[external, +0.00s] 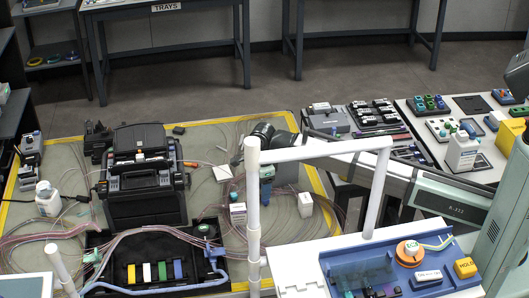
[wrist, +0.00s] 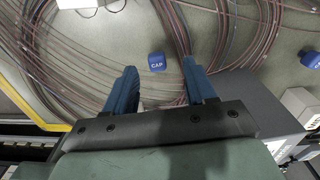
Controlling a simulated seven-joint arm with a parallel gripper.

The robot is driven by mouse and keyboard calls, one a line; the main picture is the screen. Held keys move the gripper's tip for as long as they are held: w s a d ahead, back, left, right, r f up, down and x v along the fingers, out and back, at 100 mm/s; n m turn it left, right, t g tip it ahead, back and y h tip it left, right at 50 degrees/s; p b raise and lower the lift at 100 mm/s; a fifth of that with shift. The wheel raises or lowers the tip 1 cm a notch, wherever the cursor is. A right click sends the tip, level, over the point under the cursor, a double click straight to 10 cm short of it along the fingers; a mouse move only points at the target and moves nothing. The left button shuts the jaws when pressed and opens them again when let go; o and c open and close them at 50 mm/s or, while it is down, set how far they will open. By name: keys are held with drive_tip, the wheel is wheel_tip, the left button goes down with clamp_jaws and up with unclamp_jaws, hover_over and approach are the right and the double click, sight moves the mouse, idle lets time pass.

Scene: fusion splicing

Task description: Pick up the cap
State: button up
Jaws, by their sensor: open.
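The cap is a small blue block lettered "CAP" (wrist: 157,62). In the wrist view it lies on the grey mat among loose fibre loops, a little beyond my fingertips and between their lines. My gripper (wrist: 160,80) has two blue fingers spread apart, open with nothing between them. In the external view my gripper (external: 266,190) points down over the mat, right of the black splicer. I cannot clearly make out the cap in that view.
A black fusion splicer (external: 143,180) stands left of my gripper. White boxes (external: 304,204) and a white bottle (external: 48,199) stand on the yellow-edged mat (external: 215,140). A white pipe frame (external: 254,225) rises in front. Fibre bundles (wrist: 90,50) cover much of the mat.

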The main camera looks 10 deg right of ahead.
sight(265, 202)
drive_tip(key=shift+s+f, duration=0.15)
drive_tip(key=shift+f, duration=1.2)
drive_tip(key=shift+s+f, duration=0.1)
drive_tip(key=shift+f, duration=1.2)
clamp_jaws()
